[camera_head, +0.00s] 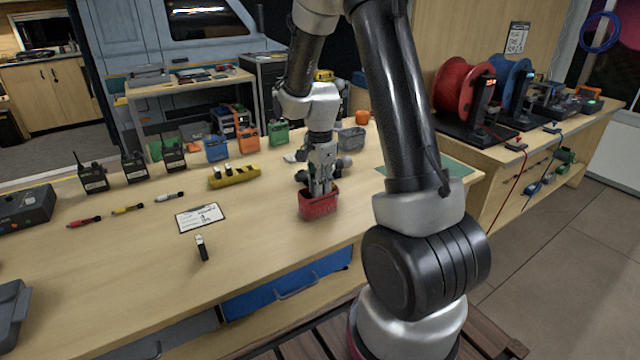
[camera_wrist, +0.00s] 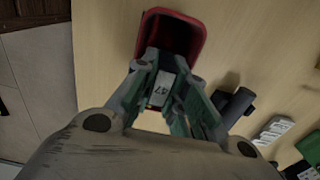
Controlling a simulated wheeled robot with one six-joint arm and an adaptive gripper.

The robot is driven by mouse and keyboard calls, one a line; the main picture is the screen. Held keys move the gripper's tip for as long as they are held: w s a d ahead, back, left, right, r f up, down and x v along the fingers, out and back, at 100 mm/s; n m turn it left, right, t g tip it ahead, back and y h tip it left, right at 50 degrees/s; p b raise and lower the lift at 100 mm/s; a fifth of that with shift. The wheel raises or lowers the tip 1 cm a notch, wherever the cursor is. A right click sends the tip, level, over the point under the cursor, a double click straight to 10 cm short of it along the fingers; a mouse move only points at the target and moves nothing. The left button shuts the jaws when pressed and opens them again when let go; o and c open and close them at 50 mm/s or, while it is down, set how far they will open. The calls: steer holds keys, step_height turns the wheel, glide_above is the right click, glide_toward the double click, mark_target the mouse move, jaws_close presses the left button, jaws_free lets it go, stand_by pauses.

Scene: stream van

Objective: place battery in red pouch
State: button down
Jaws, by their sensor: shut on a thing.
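The red pouch (camera_head: 319,210) stands open at the top on the wooden bench, right of the middle. In the wrist view the red pouch (camera_wrist: 201,40) has its dark opening just beyond my fingertips. My gripper (camera_head: 321,188) points down at the pouch mouth, and its tips look to be at or just inside the rim. In the wrist view my gripper (camera_wrist: 168,85) is shut on a pale battery (camera_wrist: 160,90) with a printed number. The battery's far end is over or in the pouch opening; the exact depth cannot be told.
Another battery (camera_head: 202,248) is on the bench near the front. A yellow holder (camera_head: 234,177) with batteries, a white card (camera_head: 200,217) and several radios (camera_head: 134,165) are to the left. Dark cylinders (camera_wrist: 235,105) lie close beside my gripper. Bench space left of the pouch is clear.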

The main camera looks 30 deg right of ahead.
steer(key=shift+f, duration=0.4)
steer(key=c, duration=1.7)
jaws_free()
steer(key=s+r+n, duration=0.3)
steer(key=r, duration=1.4)
steer(key=s+a+r+n+t, duration=0.1)
steer(key=s+r+n, duration=0.1)
steer(key=s+n, duration=0.3)
steer(key=s+a+r+n+t, duration=0.1)
steer(key=s+n, duration=0.3)
steer(key=s, duration=0.4)
steer(key=s+a+r+n+t, duration=0.1)
steer(key=s+r+n+t, duration=0.1)
steer(key=s+n, duration=0.3)
steer(key=shift+s+r+n, duration=0.15)
steer(key=shift+s+r, duration=0.2)
steer(key=shift+s, duration=0.3)
steer(key=shift+s+r+n, duration=0.15)
steer(key=shift+s+r, duration=0.2)
steer(key=shift+s, duration=0.3)
